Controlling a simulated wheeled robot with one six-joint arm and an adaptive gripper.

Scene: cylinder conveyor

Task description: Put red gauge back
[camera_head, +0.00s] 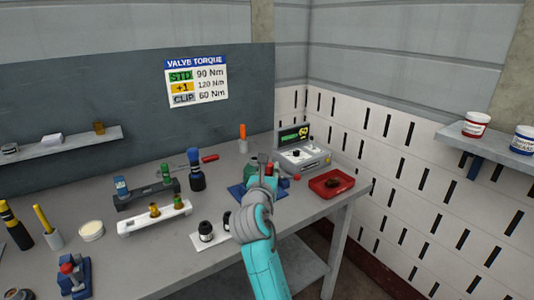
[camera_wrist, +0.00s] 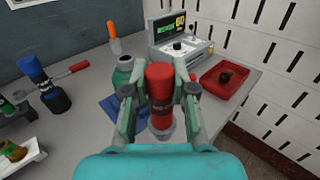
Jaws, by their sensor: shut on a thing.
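The red gauge (camera_wrist: 160,90), a red cylinder with a grey lower end, is upright between my gripper's fingers in the wrist view. My gripper (camera_wrist: 160,98) is shut on it. In the head view my gripper (camera_head: 266,166) is over the right part of the bench and mostly hides the gauge. A dark rack (camera_head: 148,197) stands at left with a blue-topped piece (camera_head: 121,187) at one end. A blue and black gauge-like tool (camera_head: 196,170) stands beside the rack; it also shows in the wrist view (camera_wrist: 48,86).
A tester (camera_head: 303,160) and red tray (camera_head: 318,185) stand right. An orange-handled tool (camera_head: 242,138) stands behind. A white rack (camera_head: 150,220) lies left.

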